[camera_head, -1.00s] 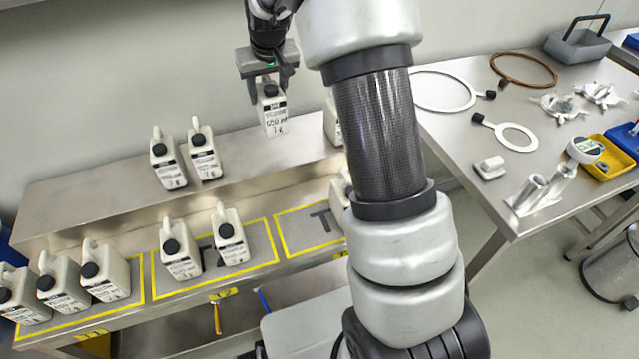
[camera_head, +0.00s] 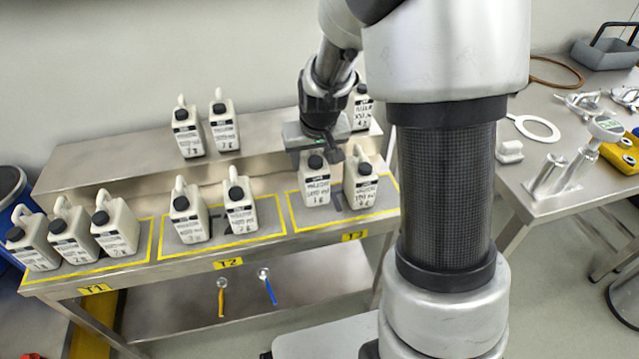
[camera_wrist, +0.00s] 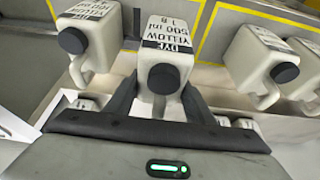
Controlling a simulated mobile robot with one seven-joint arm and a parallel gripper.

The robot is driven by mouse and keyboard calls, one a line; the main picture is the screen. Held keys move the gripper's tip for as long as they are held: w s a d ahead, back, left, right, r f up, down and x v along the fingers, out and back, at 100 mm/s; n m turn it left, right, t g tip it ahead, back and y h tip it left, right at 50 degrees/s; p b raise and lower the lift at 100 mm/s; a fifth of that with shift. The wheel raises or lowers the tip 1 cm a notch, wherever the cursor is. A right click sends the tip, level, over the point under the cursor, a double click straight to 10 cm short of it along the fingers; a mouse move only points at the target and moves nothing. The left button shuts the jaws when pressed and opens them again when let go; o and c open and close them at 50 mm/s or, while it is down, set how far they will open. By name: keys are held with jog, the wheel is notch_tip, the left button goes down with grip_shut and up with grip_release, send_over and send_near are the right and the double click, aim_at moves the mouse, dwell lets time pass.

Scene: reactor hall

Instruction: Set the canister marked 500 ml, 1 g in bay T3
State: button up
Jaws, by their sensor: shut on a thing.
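My gripper (camera_head: 322,150) is shut on a white canister (camera_head: 316,184) with a black cap. In the wrist view its label reads dye, yellow, 500 ml and what looks like 1 g; this held canister (camera_wrist: 165,50) sits between the fingers of my gripper (camera_wrist: 155,105). It is upright over the left part of bay T3 (camera_head: 338,217), a grey mat framed in yellow. I cannot tell whether its base touches the mat. Another canister (camera_head: 361,186) stands in T3 just to its right, and a neighbour (camera_wrist: 92,45) shows at left in the wrist view.
Bay T2 (camera_head: 215,241) holds two canisters and bay T1 (camera_head: 105,262) holds several. Two canisters (camera_head: 188,130) stand on the upper shelf at left, another (camera_head: 362,108) behind my gripper. A steel table (camera_head: 545,190) with loose parts stands at right.

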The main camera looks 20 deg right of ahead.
jog(key=shift+f+b, duration=0.6)
jog(key=shift+f, duration=1.75)
jog(key=shift+f, duration=0.1)
jog(key=o, duration=1.4)
jog(key=shift+f, duration=0.1)
